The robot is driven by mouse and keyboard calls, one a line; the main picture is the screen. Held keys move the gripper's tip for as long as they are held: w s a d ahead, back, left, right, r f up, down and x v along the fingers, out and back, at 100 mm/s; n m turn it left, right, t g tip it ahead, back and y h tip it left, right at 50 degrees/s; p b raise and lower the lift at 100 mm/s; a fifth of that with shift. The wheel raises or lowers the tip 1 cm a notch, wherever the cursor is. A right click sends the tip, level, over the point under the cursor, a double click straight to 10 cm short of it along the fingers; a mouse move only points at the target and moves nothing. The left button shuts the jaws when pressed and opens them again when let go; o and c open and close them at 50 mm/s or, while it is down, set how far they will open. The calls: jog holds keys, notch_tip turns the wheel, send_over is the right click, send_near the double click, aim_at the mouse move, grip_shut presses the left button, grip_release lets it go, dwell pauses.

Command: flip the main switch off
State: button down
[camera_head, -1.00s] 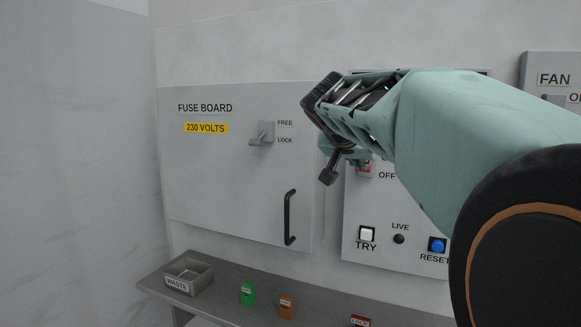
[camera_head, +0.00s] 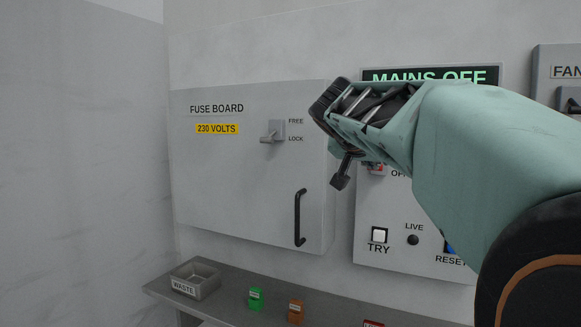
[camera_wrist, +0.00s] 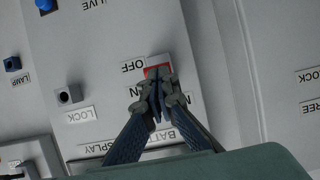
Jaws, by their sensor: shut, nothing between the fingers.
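The main switch shows as a red part (camera_wrist: 158,70) beside the OFF label (camera_wrist: 133,67) in the wrist view. In the head view a small piece of its red (camera_head: 377,170) shows below my wrist. My gripper (camera_wrist: 157,82) is shut and empty, with its fingertips right at the red part; I cannot tell whether they touch. The fingers cover most of the switch, so its lever position is hidden. In the head view my arm hides much of the switch panel (camera_head: 375,215). A sign above it (camera_head: 430,76) is lit green and reads MAINS OFF.
The fuse board (camera_head: 240,200) has a small lever (camera_head: 272,136) and a black handle (camera_head: 299,217). TRY (camera_head: 379,235) and RESET buttons are low on the switch panel. A bench (camera_head: 220,299) below carries a waste tray (camera_head: 196,279) and small green and orange blocks.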

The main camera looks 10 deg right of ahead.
jog(key=shift+f+b, duration=0.55)
jog(key=shift+b, duration=0.85)
jog(key=shift+f+b, duration=0.85)
jog(key=shift+b, duration=0.45)
jog(key=shift+r, duration=0.15)
notch_tip(320, 180, up, 10)
dwell(0.6)
jog(key=shift+s+d, duration=0.1)
dwell(0.4)
